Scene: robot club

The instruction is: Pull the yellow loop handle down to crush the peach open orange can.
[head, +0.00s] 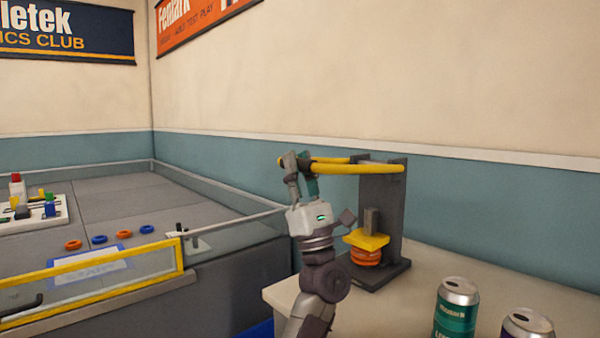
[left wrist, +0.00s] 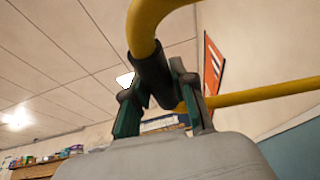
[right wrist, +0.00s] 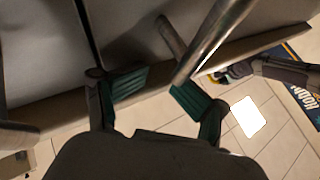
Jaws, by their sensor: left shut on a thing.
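The yellow loop handle (head: 335,168) belongs to the dark grey can crusher (head: 380,205) and lies about level. In the left wrist view its yellow bar (left wrist: 165,12) ends in a black grip (left wrist: 152,78). My left gripper (head: 300,163) is shut on that grip, with one finger on each side. The orange can (head: 366,257) stands upright under the crusher's yellow press plate (head: 366,239). It looks short and folded into rings, with the plate against its top. My right gripper (right wrist: 157,92) is open and appears empty; it is outside the head view.
The crusher stands on a pale table (head: 430,280). A green can (head: 455,312) and a purple can (head: 527,328) stand at the front right. A grey arena with a glass rim and yellow-framed gate (head: 90,285) lies to the left, holding orange and blue rings.

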